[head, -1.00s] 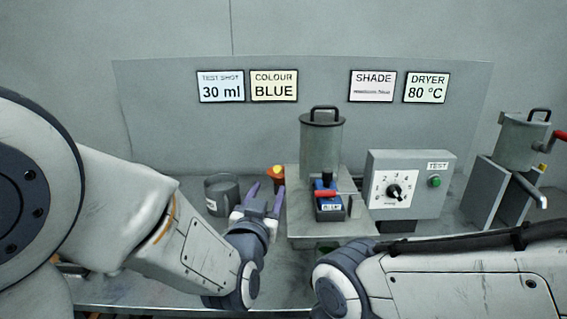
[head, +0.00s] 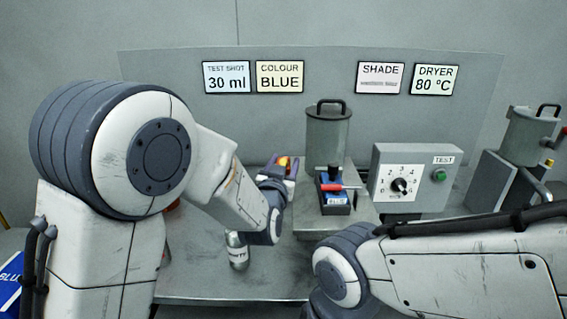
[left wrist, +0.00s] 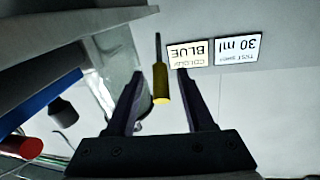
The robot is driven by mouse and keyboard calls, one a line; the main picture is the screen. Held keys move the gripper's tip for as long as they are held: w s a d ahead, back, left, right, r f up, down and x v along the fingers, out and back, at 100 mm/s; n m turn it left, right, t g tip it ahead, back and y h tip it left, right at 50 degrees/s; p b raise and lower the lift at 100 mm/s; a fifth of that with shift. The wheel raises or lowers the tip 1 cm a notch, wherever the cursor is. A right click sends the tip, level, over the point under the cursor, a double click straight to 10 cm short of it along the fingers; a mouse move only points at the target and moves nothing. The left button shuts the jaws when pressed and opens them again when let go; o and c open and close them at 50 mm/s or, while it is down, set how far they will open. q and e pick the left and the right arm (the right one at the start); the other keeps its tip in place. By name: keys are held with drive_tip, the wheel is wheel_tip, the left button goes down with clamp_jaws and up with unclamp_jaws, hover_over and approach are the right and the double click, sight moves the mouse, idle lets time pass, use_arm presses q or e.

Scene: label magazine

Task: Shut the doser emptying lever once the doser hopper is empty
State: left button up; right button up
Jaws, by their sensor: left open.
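The doser is a grey metal hopper (head: 327,140) with a black-handled lid, above a blue block (head: 335,200) marked BLUE with a red handle (head: 342,187). The lid hides the hopper's contents. A yellow grip on a dark rod (left wrist: 160,84), possibly the emptying lever, lies between my left fingers in the left wrist view. My left gripper (head: 281,168) is open just left of the doser, its fingers either side of the grip and apparently not touching it. The grip's yellow tip shows among the fingers in the head view. My right gripper is out of view.
A grey control box (head: 415,180) with a dial and a green TEST button stands right of the doser. Another hopper (head: 527,140) stands far right. A small labelled metal can (head: 237,251) is on the bench beneath my left arm. Signs hang behind.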

use_arm(q)
clamp_jaws()
idle(1.4)
